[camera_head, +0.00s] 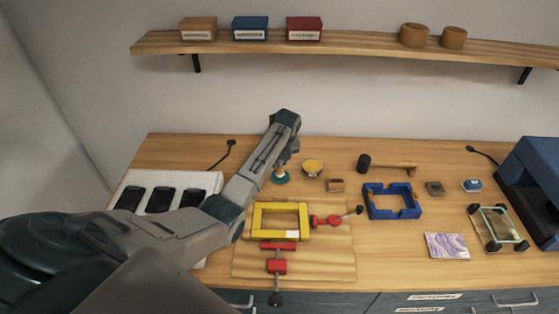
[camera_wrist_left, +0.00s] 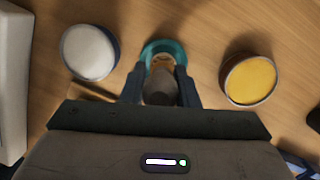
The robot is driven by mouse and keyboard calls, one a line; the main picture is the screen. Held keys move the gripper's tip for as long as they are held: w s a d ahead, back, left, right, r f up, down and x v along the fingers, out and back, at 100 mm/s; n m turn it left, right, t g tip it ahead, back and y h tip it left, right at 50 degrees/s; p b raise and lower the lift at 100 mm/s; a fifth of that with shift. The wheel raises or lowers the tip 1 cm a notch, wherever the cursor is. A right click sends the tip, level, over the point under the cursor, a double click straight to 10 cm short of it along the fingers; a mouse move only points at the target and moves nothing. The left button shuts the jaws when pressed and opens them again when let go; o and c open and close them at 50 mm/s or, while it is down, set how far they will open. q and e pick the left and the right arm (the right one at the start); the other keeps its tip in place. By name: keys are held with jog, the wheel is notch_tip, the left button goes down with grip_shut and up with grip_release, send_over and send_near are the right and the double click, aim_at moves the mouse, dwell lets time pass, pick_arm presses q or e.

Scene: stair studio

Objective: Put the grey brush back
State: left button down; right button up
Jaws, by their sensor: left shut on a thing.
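My left gripper (camera_head: 281,156) reaches over the back of the wooden table and points down. In the left wrist view its two fingers (camera_wrist_left: 161,92) are shut on a grey, rounded thing, which looks like the grey brush (camera_wrist_left: 160,89). A teal round holder (camera_head: 280,178) is directly below the gripper; its ring also shows in the left wrist view (camera_wrist_left: 150,49), just past the brush. I cannot tell whether the brush's lower end is in the ring or above it. My right gripper is not in view.
A yellow-topped tub (camera_head: 312,167) stands close right of the holder. A white-topped jar (camera_wrist_left: 90,52) is on the other side. A small wooden block (camera_head: 335,185), a mallet (camera_head: 388,166), yellow frame (camera_head: 256,222) and blue frame (camera_head: 371,203) lie nearby.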

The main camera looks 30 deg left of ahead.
pick_arm(q)
jog(key=shift+f, duration=0.65)
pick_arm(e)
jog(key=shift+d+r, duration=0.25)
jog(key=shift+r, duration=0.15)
pick_arm(q)
jog(key=c, duration=1.1)
grip_release()
jog(key=shift+f, duration=0.1)
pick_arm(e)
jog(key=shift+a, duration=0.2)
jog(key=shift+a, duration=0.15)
pick_arm(q)
jog(key=shift+r, duration=0.3)
jog(key=shift+s+d+r+b, duration=0.15)
jog(key=shift+d+r+b, duration=0.3)
jog(key=shift+r, duration=1.45)
jog(key=shift+s+d+r+b, duration=0.1)
jog(key=shift+d+r+b, duration=0.35)
jog(key=shift+r, duration=1.45)
jog(key=shift+s+d+r+b, duration=0.2)
jog(key=shift+r+b, duration=0.4)
jog(key=shift+r, duration=1.3)
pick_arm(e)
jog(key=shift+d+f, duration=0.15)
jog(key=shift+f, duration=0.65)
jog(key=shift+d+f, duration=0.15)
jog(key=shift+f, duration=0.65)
